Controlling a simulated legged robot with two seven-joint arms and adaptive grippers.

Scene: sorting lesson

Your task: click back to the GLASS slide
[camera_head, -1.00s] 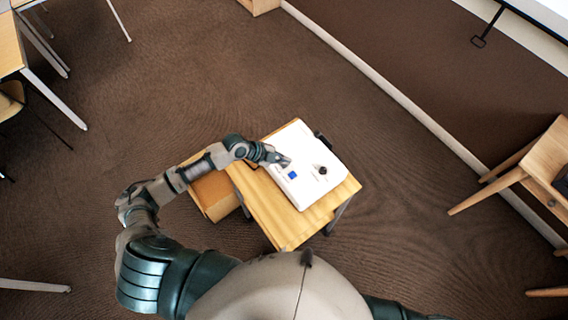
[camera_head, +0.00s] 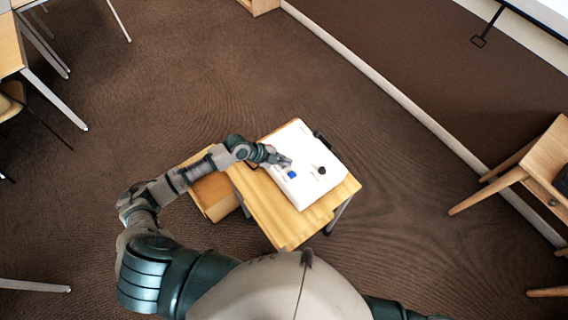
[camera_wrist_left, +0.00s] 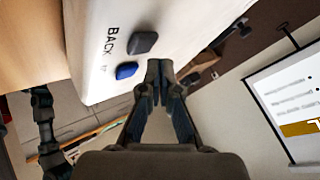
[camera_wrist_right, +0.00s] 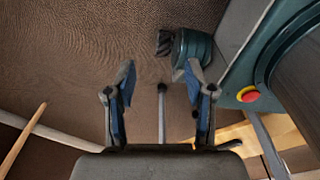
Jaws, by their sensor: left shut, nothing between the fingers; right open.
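A white console (camera_head: 304,140) lies on a small wooden table; it also fills the upper left of the left wrist view (camera_wrist_left: 185,20). It has a blue button (camera_head: 292,174), seen too in the left wrist view (camera_wrist_left: 126,70), and a dark grey button (camera_wrist_left: 142,43) beside the printed word BACK (camera_wrist_left: 111,42). My left gripper (camera_head: 287,162) is shut and empty, its tips close to the blue button in the head view. In the left wrist view its fingertips (camera_wrist_left: 160,72) show right of both buttons; contact cannot be told. My right gripper (camera_wrist_right: 158,80) is open and empty.
Another wooden table (camera_head: 540,160) stands right.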

